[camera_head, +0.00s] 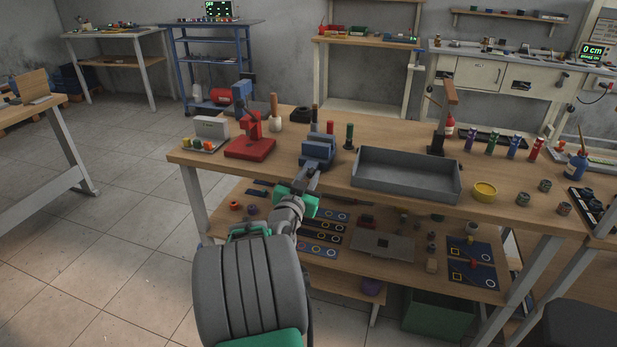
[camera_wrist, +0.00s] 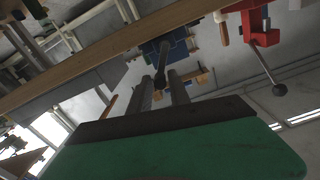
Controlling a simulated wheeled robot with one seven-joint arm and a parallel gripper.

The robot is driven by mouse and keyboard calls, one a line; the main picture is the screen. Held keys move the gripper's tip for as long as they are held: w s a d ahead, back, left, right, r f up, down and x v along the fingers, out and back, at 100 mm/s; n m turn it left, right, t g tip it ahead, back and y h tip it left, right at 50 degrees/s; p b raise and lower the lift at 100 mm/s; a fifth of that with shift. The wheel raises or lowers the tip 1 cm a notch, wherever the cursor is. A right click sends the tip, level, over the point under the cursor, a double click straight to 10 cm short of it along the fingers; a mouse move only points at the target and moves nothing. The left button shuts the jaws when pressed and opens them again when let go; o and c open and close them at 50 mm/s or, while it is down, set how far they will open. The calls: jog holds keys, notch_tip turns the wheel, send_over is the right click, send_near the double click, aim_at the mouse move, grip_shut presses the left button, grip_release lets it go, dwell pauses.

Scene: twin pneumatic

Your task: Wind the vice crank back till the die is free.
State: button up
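The blue vice (camera_head: 318,150) sits at the front edge of the workbench, and it also shows in the wrist view (camera_wrist: 172,44). Its dark crank (camera_wrist: 160,78) sticks out from the vice toward me. My gripper (camera_head: 309,182) is at the front of the vice, below the bench top's front edge. In the wrist view, my gripper (camera_wrist: 160,84) has one finger on each side of the crank's end, with a gap between the fingers. I cannot make out contact with the crank. I cannot pick out the die in the jaws.
A red press (camera_head: 250,146) stands left of the vice. A lower shelf (camera_head: 345,262) with several parts is under the bench top. Several upright handles stand behind the vice.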

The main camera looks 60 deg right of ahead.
grip_shut()
